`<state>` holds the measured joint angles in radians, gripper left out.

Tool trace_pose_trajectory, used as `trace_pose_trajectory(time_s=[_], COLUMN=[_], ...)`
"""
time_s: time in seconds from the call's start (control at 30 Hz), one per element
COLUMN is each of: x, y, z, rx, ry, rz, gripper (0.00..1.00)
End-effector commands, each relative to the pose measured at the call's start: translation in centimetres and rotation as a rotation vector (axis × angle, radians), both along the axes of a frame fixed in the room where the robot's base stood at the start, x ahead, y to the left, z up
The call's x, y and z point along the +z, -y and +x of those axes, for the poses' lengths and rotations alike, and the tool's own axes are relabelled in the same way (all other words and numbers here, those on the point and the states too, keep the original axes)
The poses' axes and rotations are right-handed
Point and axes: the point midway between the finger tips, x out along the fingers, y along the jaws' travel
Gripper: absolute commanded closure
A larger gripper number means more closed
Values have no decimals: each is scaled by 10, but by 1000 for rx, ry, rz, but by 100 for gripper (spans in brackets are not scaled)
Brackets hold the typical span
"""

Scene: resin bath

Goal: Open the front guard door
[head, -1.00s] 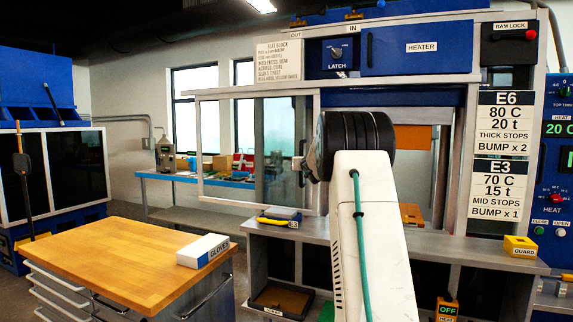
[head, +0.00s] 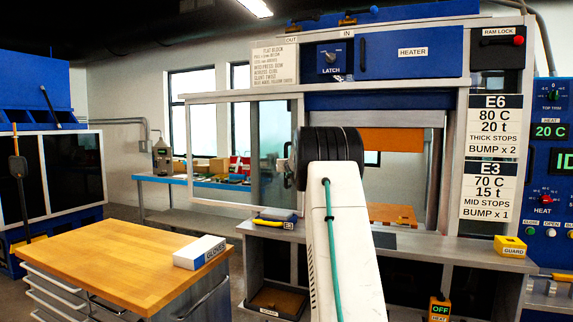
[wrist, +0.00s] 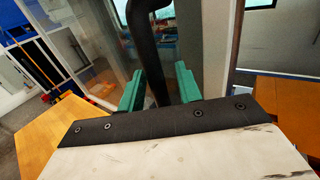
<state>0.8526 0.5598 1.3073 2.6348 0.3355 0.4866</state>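The front guard door (head: 187,150) is a clear panel in a pale metal frame, slid out to the left of the press. The press opening (head: 400,178) to its right is uncovered, with an orange block above and a wooden-coloured plate below. The dark bar handle (head: 288,172) stands upright near the door's right edge. It also shows in the wrist view (wrist: 156,62), between the green fingers of my gripper (wrist: 160,82). The fingers stand apart with a gap beside the bar, and look open. In the head view my wrist hides the fingers.
A wooden-topped cart (head: 120,262) with a glove box (head: 200,252) stands at the front left. The press ledge (head: 400,242) holds a yellow-and-grey item (head: 274,217) and a yellow guard block (head: 510,246). A blue bench (head: 205,183) stands behind the door.

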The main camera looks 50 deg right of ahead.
Motion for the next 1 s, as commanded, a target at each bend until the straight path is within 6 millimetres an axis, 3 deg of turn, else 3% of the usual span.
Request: trace_pose_trajectory(time_s=[0.23, 0.63, 1.0], x=[1, 0, 0], y=[-7, -45, -50], z=[-7, -54, -59], rx=[1, 0, 0], ry=[1, 0, -1], rz=[0, 0, 1], gripper=[66, 66, 66])
